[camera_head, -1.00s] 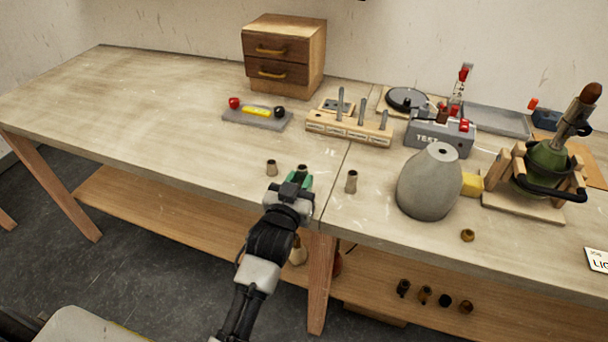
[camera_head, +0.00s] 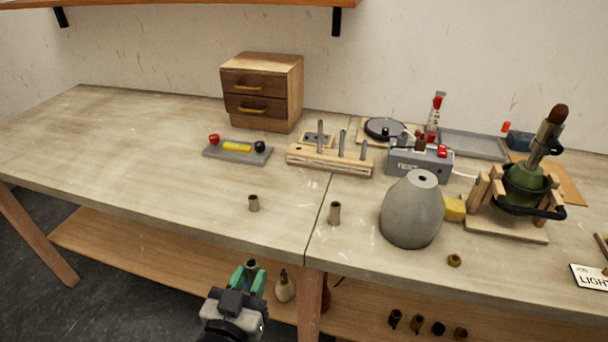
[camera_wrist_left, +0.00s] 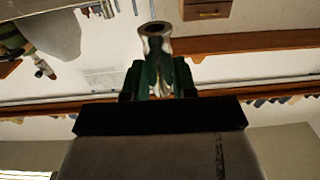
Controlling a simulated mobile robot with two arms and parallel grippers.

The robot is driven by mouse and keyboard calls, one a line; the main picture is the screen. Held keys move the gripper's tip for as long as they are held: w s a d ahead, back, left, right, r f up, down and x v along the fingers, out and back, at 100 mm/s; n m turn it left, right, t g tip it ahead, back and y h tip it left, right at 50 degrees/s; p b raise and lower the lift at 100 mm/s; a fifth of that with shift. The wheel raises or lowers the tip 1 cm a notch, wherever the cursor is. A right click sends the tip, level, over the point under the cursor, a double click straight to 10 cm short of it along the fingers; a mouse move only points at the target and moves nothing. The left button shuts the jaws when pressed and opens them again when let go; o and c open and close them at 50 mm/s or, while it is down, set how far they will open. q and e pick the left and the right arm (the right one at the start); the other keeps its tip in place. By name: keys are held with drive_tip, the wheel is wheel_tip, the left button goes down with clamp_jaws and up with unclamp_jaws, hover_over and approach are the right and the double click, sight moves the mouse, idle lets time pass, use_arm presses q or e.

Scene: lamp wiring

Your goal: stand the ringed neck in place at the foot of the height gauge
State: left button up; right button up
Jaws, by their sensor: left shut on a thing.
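My left gripper (camera_head: 247,276) is shut on a small hollow metal neck (camera_head: 251,265), held upright in front of the bench's front edge. In the left wrist view the neck (camera_wrist_left: 155,30) stands between the green fingers (camera_wrist_left: 160,78), with its open round end away from the wrist. Whether it bears a ring is not clear. Two similar necks stand on the bench, one at left (camera_head: 253,204) and one at right (camera_head: 334,214). What looks like the height gauge (camera_head: 436,112), an upright scale with red parts, stands at the back behind the test box. Its foot is hidden. My right gripper is not in view.
The grey test box (camera_head: 420,162), a grey lamp body (camera_head: 411,215) and a green bottle in a wooden cradle (camera_head: 523,187) crowd the right side. A pegged wooden block (camera_head: 330,160) and drawers (camera_head: 262,92) stand at the back. The bench's left part is clear.

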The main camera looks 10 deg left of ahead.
use_arm(q)
drive_tip(key=shift+s+a+r, duration=0.1)
drive_tip(key=shift+s+a, duration=0.15)
drive_tip(key=shift+s, duration=0.1)
drive_tip(key=shift+w+d+b, duration=0.25)
drive_tip(key=shift+w+b, duration=0.05)
drive_tip(key=shift+b, duration=0.05)
drive_tip(key=shift+w+d, duration=0.35)
drive_tip(key=shift+w, duration=0.1)
drive_tip(key=shift+w+d, duration=0.2)
drive_tip(key=shift+w+a, duration=0.1)
drive_tip(key=shift+w, duration=0.05)
drive_tip(key=p, duration=0.1)
hover_over(288, 223)
drive_tip(key=s, duration=0.4)
drive_tip(key=shift+w+a, duration=0.1)
drive_tip(key=shift+w, duration=0.15)
drive_tip(key=w+p, duration=0.1)
drive_tip(key=w, duration=0.2)
drive_tip(key=shift+w+r, duration=0.15)
drive_tip(key=shift+w+f+p, duration=0.2)
drive_tip(key=shift+p, duration=0.15)
